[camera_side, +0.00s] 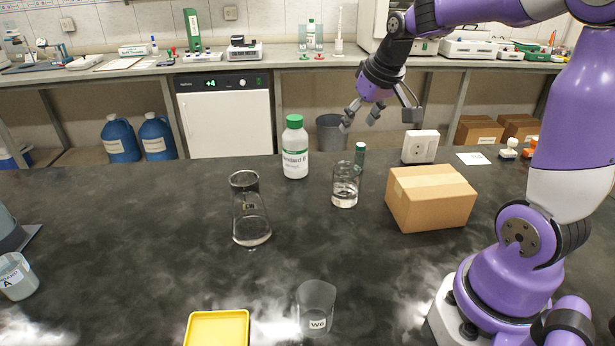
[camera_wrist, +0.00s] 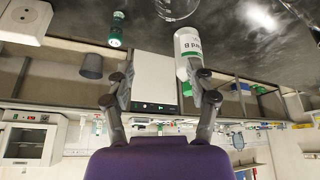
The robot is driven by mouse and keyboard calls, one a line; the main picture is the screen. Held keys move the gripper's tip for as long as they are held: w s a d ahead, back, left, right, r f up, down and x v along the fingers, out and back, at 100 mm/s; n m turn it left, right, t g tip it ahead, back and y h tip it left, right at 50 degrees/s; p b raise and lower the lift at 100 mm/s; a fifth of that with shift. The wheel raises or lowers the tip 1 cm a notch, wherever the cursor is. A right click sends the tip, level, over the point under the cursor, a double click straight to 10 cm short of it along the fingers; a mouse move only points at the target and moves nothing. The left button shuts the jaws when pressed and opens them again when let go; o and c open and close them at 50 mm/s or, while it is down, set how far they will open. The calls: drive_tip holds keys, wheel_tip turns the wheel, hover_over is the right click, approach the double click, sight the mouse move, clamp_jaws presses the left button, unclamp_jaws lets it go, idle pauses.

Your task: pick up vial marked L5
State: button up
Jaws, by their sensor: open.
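A small vial with a green cap (camera_side: 360,156) stands upright on the dark bench just behind a glass beaker (camera_side: 345,188), which hides its lower part. I cannot read a marking on it. In the wrist view a small green vial (camera_wrist: 116,30) shows at the top left, apart from my fingers. My gripper (camera_side: 380,116) is open and empty, in the air above and beyond the vial, near the bench's far edge. In the wrist view its two fingers (camera_wrist: 160,98) are spread wide.
A white bottle with a green cap (camera_side: 295,150) stands left of the vial. A cardboard box (camera_side: 430,198) and a white socket box (camera_side: 420,147) are to its right. A flask (camera_side: 250,212), a glass marked W (camera_side: 316,308) and a yellow tray (camera_side: 217,314) are nearer.

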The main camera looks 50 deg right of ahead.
drive_tip(key=m, duration=0.2)
approach(363, 146)
drive_tip(key=f, duration=0.1)
drive_tip(key=shift+g, duration=0.4)
drive_tip(key=x, duration=0.5)
drive_tip(key=shift+w+d, duration=0.1)
drive_tip(key=shift+w, duration=0.35)
drive_tip(key=shift+h, duration=0.3)
drive_tip(key=x, duration=0.6)
drive_tip(key=shift+w, duration=0.1)
drive_tip(key=shift+c, duration=0.4)
clamp_jaws()
